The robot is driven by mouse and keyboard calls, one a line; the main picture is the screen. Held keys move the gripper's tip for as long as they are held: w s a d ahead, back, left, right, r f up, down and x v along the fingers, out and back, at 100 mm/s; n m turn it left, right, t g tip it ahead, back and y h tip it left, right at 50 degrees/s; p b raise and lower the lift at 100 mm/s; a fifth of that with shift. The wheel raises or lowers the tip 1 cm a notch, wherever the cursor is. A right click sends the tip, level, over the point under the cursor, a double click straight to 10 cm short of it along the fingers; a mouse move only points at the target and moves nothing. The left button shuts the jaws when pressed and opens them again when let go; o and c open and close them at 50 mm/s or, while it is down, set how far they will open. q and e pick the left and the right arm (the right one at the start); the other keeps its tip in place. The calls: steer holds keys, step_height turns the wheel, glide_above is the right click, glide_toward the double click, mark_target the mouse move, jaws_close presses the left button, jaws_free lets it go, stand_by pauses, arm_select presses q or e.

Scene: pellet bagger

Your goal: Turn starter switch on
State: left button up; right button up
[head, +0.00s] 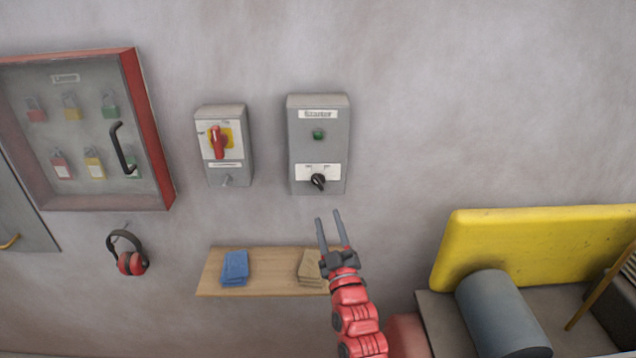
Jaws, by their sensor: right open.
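The starter box (318,145) is a grey wall box with a label plate at its top and a green round light or button (318,134). Its black rotary switch (318,181) sits on a white plate near the bottom. The knob is tilted; the plate's lettering is too small to read. My right gripper (329,215) is below the box, fingers pointing up, open and empty. Its fingertips are a little below and right of the switch in the picture, apart from it. My left gripper is not in view.
Left of the starter box is another grey box with a red-and-yellow rotary handle (219,142). A padlock cabinet (156,130) and red earmuffs (130,262) hang further left. A wooden shelf (274,262) holds folded cloths below. A yellow guard (530,240) stands at right.

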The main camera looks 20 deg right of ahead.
mark_target(318, 185)
steer(key=p+x, duration=0.3)
steer(key=x, duration=0.6)
steer(key=shift+r, duration=0.15)
steer(key=shift+w+d, duration=0.1)
steer(key=shift+w, duration=0.4)
jaws_close()
